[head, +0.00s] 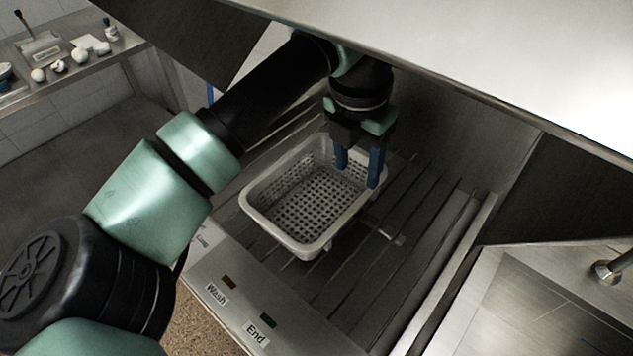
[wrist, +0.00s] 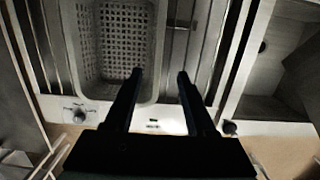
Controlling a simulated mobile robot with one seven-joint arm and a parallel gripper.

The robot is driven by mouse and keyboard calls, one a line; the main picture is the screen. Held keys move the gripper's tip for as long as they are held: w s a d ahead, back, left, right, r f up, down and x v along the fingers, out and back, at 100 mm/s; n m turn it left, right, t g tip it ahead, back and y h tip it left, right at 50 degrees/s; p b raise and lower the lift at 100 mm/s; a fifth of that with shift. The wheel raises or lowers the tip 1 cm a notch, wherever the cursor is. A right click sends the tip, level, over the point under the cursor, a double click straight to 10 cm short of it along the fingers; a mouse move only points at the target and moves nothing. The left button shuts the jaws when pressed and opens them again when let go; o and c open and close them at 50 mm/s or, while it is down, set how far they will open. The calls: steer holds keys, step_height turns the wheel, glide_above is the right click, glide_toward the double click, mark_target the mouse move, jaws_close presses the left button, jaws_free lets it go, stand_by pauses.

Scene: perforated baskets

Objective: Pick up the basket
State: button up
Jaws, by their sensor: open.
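The basket (head: 257,216) is a light grey, perforated, rectangular tub standing upright on a dark slatted surface inside a metal machine. My gripper (head: 359,177) points down at the basket's right long rim, with its blue fingers open and one finger on each side of that wall in the head view. In the wrist view the basket (wrist: 90,75) fills the upper left, and my gripper (wrist: 158,75) straddles its right rim. Nothing is held between the fingers. I cannot tell whether either finger touches the wall.
A metal hood (head: 520,60) hangs close above my arm. A front panel (head: 235,307) with "Wash" and "End" labels borders the machine. A metal sink (head: 545,300) lies at right. A shelf (head: 70,55) with small items stands at far left.

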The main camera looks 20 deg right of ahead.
glide_above(353, 207)
steer(key=f, duration=0.3)
steer(key=s+f, duration=0.1)
steer(key=shift+a+f, duration=0.2)
steer(key=shift+f, duration=0.15)
steer(key=shift+w+d+f+p, duration=0.1)
steer(key=shift+w+f+p, duration=0.15)
steer(key=shift+f, duration=1.3)
steer(key=shift+w+d+f+p, duration=0.1)
steer(key=shift+w+f, duration=0.1)
steer(key=shift+f, duration=1.3)
steer(key=shift+c, duration=0.2)
jaws_close()
